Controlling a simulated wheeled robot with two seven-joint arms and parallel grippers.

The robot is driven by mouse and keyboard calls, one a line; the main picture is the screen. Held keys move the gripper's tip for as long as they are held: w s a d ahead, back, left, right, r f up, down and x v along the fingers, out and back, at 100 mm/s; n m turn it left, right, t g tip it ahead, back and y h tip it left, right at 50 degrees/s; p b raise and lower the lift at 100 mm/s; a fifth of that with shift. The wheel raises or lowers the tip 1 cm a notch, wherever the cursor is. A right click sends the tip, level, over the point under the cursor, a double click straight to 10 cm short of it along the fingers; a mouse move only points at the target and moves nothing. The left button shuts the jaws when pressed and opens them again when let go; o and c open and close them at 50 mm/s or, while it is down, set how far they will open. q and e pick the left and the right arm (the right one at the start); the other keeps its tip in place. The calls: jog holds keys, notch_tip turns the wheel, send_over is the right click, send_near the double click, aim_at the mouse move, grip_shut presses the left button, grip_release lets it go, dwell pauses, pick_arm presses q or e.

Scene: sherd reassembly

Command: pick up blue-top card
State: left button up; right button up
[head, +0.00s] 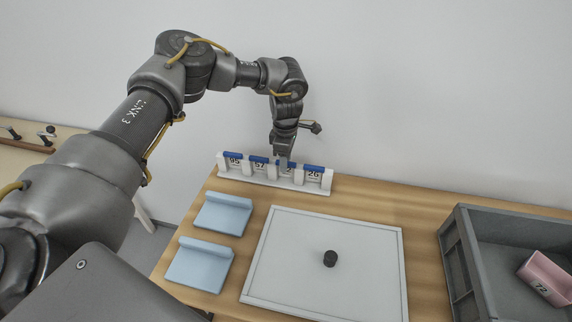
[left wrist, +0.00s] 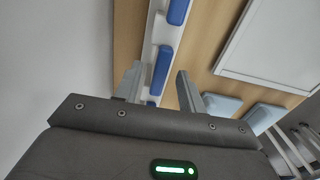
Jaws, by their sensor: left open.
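Several white cards with blue tops stand in a white rack (head: 270,180) at the back left of the wooden table. From left, they are a card marked 95 (head: 233,158), one marked 57 (head: 258,164), a partly hidden one showing a 2 (head: 289,173), and one marked 26 (head: 313,172). My left gripper (head: 283,160) points down at the partly hidden card, its jaws open. In the left wrist view a blue top (left wrist: 162,70) lies between the two open fingers (left wrist: 159,78). I cannot tell whether a finger touches it. My right gripper is not in view.
Two light blue holders (head: 222,214) (head: 200,264) lie in front of the rack. A white framed board (head: 290,265) with a small black cylinder (head: 330,258) fills the middle. A grey crate (head: 462,262) at right holds a pink block marked 72 (head: 545,277). The wall is close behind the rack.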

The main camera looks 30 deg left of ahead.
pick_arm(q)
jog(key=shift+d+f, duration=0.1)
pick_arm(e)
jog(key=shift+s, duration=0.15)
pick_arm(q)
jog(key=c, duration=0.7)
grip_shut()
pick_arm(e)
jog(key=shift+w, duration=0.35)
pick_arm(q)
notch_tip(320, 180, up, 10)
jog(key=b, duration=0.1)
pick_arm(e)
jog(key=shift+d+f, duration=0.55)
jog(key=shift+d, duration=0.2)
